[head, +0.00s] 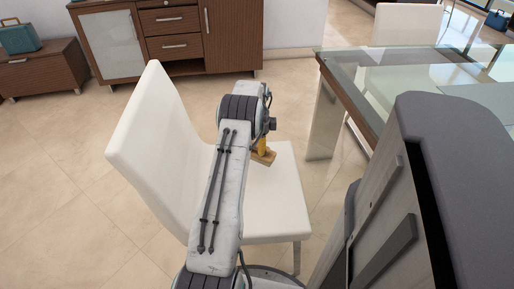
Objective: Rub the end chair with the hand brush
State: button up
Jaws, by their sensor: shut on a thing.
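The end chair (160,150) is white with a tall back and a flat seat (277,205). It stands at the head of the glass table, in the middle of the head view. My arm reaches over the chair from the front. My gripper (264,140) is over the seat, mostly hidden behind my wrist, and its fingers are hard to make out. It is shut on the hand brush (264,157), which is yellow-brown and points down at the rear of the seat. I cannot tell whether the brush touches the seat.
A glass table (350,85) with a wooden edge stands at the right, close to the seat. Another white chair (405,24) is behind it. Wooden cabinets (175,45) line the back wall, with a teal case (18,38) at far left. The tiled floor (60,170) at left is clear.

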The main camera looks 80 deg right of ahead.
jog(key=shift+r, duration=0.15)
jog(key=shift+r+p, duration=1.15)
jog(key=shift+r, duration=0.25)
jog(key=shift+w, duration=0.15)
